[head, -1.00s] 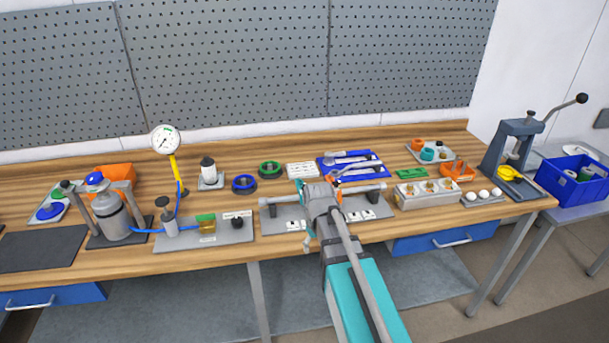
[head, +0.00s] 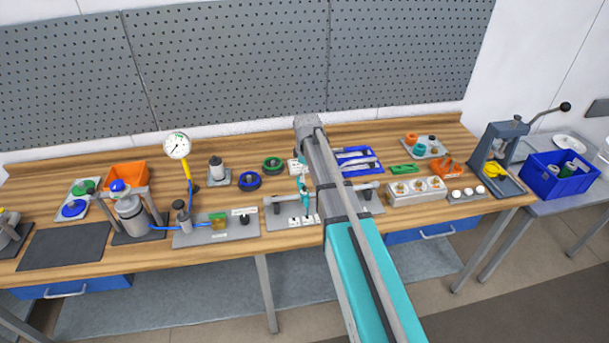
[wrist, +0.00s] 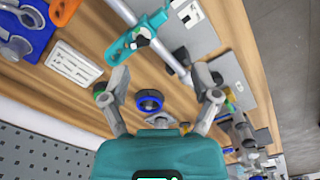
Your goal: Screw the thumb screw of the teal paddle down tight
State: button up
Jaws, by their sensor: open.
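The teal paddle (head: 304,184) is on the grey horizontal shaft (head: 349,191) of the fixture on the bench, left of my arm. In the wrist view the paddle (wrist: 125,47) lies aslant across the shaft (wrist: 176,65). A small dark and white part at its middle (wrist: 143,38) looks like the thumb screw; whether it is tight cannot be told. My gripper (wrist: 160,72) is open and empty, its fingers spread wide. The paddle appears beyond the fingertips, apart from them. The gripper cannot be made out in the head view.
A fixture with a gauge (head: 177,146) and grey canister (head: 130,212) stands left. Blue (head: 249,180) and green (head: 273,165) rings lie behind the shaft fixture. A blue tool tray (head: 358,161) and a grey block (head: 415,190) are right of my arm. A lever press (head: 500,150) stands far right.

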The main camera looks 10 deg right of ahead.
notch_tip(320, 180, up, 4)
jog(key=r+n+p, duration=0.1)
jog(key=n+p, duration=0.1)
jog(key=p, duration=0.1)
send_over(304, 187)
jog(key=shift+w+d+f, duration=0.2)
jog(key=shift+w+f, duration=0.1)
jog(key=shift+w, duration=0.05)
jog(key=shift+f, duration=0.1)
notch_tip(304, 187, down, 14)
jog(key=b, duration=1.3)
jog(key=shift+b, duration=0.35)
jog(key=shift+r, duration=0.2)
grip_shut()
